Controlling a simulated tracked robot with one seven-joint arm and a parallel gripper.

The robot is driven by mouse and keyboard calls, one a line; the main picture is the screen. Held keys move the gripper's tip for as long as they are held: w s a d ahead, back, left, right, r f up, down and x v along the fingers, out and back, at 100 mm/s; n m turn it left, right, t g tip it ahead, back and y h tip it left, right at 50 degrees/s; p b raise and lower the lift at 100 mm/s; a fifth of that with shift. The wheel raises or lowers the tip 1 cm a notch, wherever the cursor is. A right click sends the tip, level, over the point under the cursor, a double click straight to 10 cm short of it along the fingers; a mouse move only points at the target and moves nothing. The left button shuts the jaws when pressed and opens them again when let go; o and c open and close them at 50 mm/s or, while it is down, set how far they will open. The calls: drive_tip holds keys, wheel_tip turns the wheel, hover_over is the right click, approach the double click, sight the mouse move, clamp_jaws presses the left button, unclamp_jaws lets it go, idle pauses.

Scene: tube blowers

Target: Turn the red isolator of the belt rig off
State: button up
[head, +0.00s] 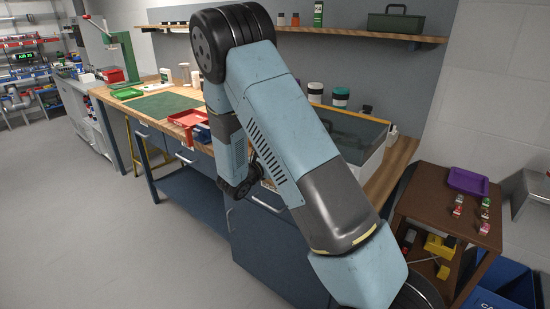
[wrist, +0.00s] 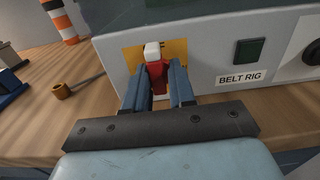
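The belt rig (wrist: 226,62) is a pale box with a "BELT RIG" label, in the wrist view. Its red isolator (wrist: 157,76) sits on a yellow plate (wrist: 131,58) on the front face, with a white tip standing up at its top. My gripper (wrist: 160,78) has one finger on each side of the red handle. The handle fills the space between the fingertips, and they look pressed against it. In the head view the rig (head: 372,163) stands on the bench's right end, partly behind my arm; the isolator and my fingertips are hidden there.
A dark green square (wrist: 249,52) and a black knob (wrist: 314,60) are on the rig's face, right of the isolator. A wooden-handled tool (wrist: 75,88) lies on the bench to the left. A brown cart (head: 437,205) stands at the right; open floor (head: 130,240) lies at the left.

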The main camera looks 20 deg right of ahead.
drive_tip(key=o, duration=0.3)
drive_tip(key=shift+a+r, duration=0.1)
drive_tip(key=v, duration=1.3)
drive_tip(key=shift+s+a, duration=0.15)
drive_tip(key=shift+a, duration=0.15)
drive_tip(key=s+d+r+m+g+y, duration=0.5)
drive_tip(key=s+d+r+m+g, duration=0.6)
drive_tip(key=s+d+m, duration=0.35)
drive_tip(key=s+a+r+m+t+y, duration=0.1)
drive_tip(key=s+r+m+t+y, duration=0.1)
drive_tip(key=s+r+m+y, duration=0.1)
drive_tip(key=s+a+r+m+t+y, duration=0.1)
drive_tip(key=s+r+m+t+y, duration=0.1)
drive_tip(key=s, duration=0.5)
drive_tip(key=s+a+r+m+t+y, duration=0.1)
drive_tip(key=s+r+m+t+y, duration=0.1)
drive_tip(key=s+r+m+y, duration=0.2)
drive_tip(key=shift+s+r+m+y, duration=0.1)
drive_tip(key=shift+s+r+m, duration=0.15)
drive_tip(key=shift+r, duration=0.2)
drive_tip(key=shift+s+r+m+y, duration=0.1)
drive_tip(key=shift+s+r+m, duration=0.05)
drive_tip(key=shift+r+m, duration=0.3)
drive_tip(key=shift+s+r+m+y, duration=0.1)
drive_tip(key=shift+s+r+m, duration=0.15)
drive_tip(key=shift+r, duration=0.25)
